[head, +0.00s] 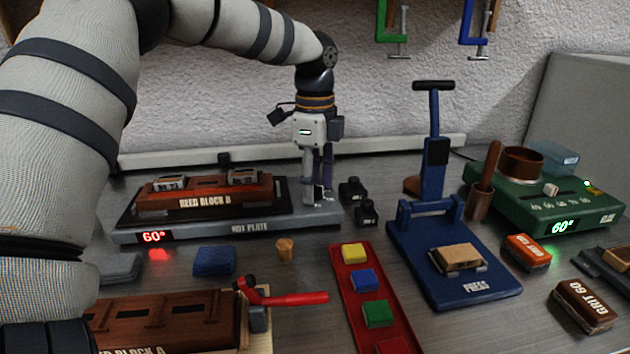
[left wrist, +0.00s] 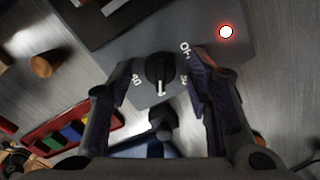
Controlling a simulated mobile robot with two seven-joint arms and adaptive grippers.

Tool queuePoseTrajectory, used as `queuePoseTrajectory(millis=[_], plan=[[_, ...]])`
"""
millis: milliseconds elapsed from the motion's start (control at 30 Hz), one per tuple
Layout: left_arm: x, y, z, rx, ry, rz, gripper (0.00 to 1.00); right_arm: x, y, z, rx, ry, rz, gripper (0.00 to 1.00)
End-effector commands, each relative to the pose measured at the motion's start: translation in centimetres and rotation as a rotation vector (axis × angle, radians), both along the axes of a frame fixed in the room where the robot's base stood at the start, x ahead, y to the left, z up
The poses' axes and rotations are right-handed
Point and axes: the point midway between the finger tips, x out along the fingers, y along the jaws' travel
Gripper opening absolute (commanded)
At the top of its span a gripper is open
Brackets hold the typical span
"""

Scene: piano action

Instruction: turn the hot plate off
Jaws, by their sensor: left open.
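The dark grey hot plate (head: 225,236) stands at the back left, with a red display (head: 154,237) reading 60°. Its black knob (left wrist: 160,72) shows in the left wrist view, its pale pointer directed toward the bottom of the picture. Printed marks surround the knob, one reading 40; another, at upper right, looks like OFF. A red light (left wrist: 226,32) glows on the panel. My left gripper (head: 318,188) is over the hot plate's right end, pointing down. It is open, its fingers (left wrist: 150,82) on either side of the knob; contact cannot be told. My right gripper is out of view.
Bed block B (head: 205,197) lies on the hot plate. Small black objects (head: 365,213) stand close right of the gripper. A blue press (head: 455,270), a red tray (head: 352,290) of coloured blocks and a green device (head: 545,205) lie further right. A red-handled clamp (head: 290,298) is in front.

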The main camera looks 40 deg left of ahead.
Motion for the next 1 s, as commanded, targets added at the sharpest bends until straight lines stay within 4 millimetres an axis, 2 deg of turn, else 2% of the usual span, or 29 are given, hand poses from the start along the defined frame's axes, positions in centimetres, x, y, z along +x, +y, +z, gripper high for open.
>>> queuePoseTrajectory(millis=[133,333,667,1000], plan=[[0.0,0.0,0.0,0.0,0.0,0.0,0.46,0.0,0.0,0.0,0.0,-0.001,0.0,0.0],[0.0,0.0,0.1,0.0,-0.001,0.0,0.01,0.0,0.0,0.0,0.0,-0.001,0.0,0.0],[0.0,0.0,0.2,0.001,-0.002,0.026,0.0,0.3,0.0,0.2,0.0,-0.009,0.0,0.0],[0.0,0.0,0.6,0.0,-0.007,0.239,0.0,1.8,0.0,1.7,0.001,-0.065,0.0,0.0]])
